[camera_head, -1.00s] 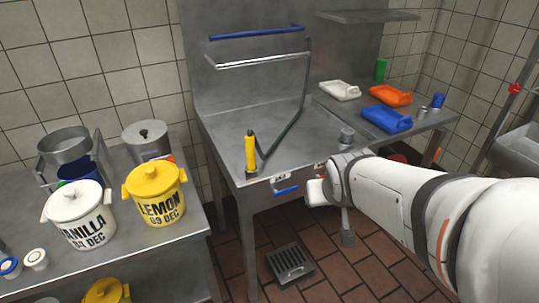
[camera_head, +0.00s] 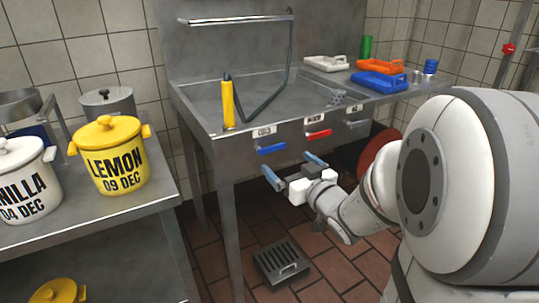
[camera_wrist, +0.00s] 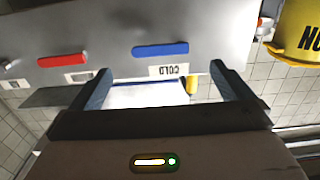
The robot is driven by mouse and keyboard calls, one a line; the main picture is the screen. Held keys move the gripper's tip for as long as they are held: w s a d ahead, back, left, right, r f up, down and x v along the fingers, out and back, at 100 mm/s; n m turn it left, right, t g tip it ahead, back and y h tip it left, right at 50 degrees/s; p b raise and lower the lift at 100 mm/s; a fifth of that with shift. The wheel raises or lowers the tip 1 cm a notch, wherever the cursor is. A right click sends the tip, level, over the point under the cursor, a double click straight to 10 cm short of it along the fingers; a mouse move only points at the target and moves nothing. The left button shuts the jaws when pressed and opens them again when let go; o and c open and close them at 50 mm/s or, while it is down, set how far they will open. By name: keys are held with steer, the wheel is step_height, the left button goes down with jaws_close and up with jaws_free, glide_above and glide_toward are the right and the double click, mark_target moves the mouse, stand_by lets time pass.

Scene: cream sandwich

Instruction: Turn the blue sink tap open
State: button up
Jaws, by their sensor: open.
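The blue tap handle (camera_head: 271,149) is a horizontal bar on the sink's front panel, under a label reading COLD. A red tap handle (camera_head: 318,134) sits to its right on the same panel. My gripper (camera_head: 292,167) is open and empty, in front of and a little below the panel, just below the blue handle in the head view. In the wrist view the blue handle (camera_wrist: 161,49) lies beyond my two fingers, apart from them, and the red handle (camera_wrist: 62,60) is further left. The steel sink (camera_head: 205,104) has a yellow-handled spray hose (camera_head: 228,103).
A steel counter at left holds a yellow LEMON pot (camera_head: 117,155) and a white VANILLA pot (camera_head: 22,170). White, orange and blue containers (camera_head: 379,80) stand on the sink's right side. A floor drain (camera_head: 281,262) lies below. The panel front is clear.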

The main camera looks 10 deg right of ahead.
mark_target(273, 149)
steer(key=x, duration=0.6)
steer(key=shift+w+a, duration=0.15)
steer(key=shift+w, duration=0.15)
steer(key=shift+w+a, duration=0.1)
steer(key=shift+w, duration=0.25)
steer(key=shift+c, duration=0.2)
